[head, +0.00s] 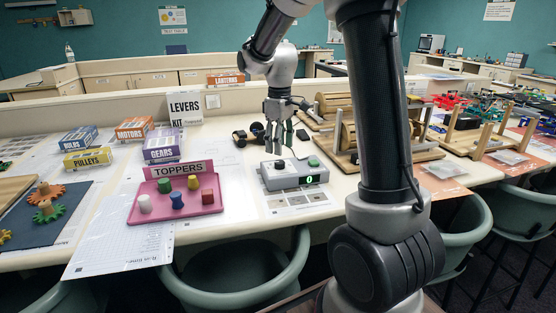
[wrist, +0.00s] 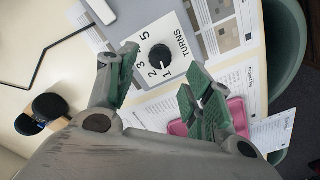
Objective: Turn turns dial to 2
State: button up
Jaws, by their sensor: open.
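A grey control box (head: 296,176) stands on the table with a green 0 on its display and a green button on top. Its black turns dial (head: 280,165) also shows in the wrist view (wrist: 160,55), on a white plate marked TURNS with numbers 1 to 5 around it. I cannot tell for sure which number its mark points at. My gripper (head: 278,140) is above the box, pointing down. In the wrist view my gripper (wrist: 160,72) has its green-padded fingers apart and empty, with the dial visible beyond the gap between them. No contact with the dial is visible.
A pink TOPPERS tray (head: 155,206) with several coloured pieces lies left of the box. Wooden frames (head: 390,157) stand to the right. A black round-ended object (head: 248,136) lies behind. Labelled boxes (head: 163,148) stand at the left. Teal chairs (head: 245,270) line the front edge.

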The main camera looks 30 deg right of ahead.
aim_at(280, 161)
notch_tip(280, 161, down, 6)
jog(key=shift+r, duration=0.15)
jog(key=c, duration=1.1)
jog(key=shift+o, duration=0.2)
jog(key=shift+m, duration=0.4)
jog(key=m, duration=0.3)
jog(key=shift+m, duration=2)
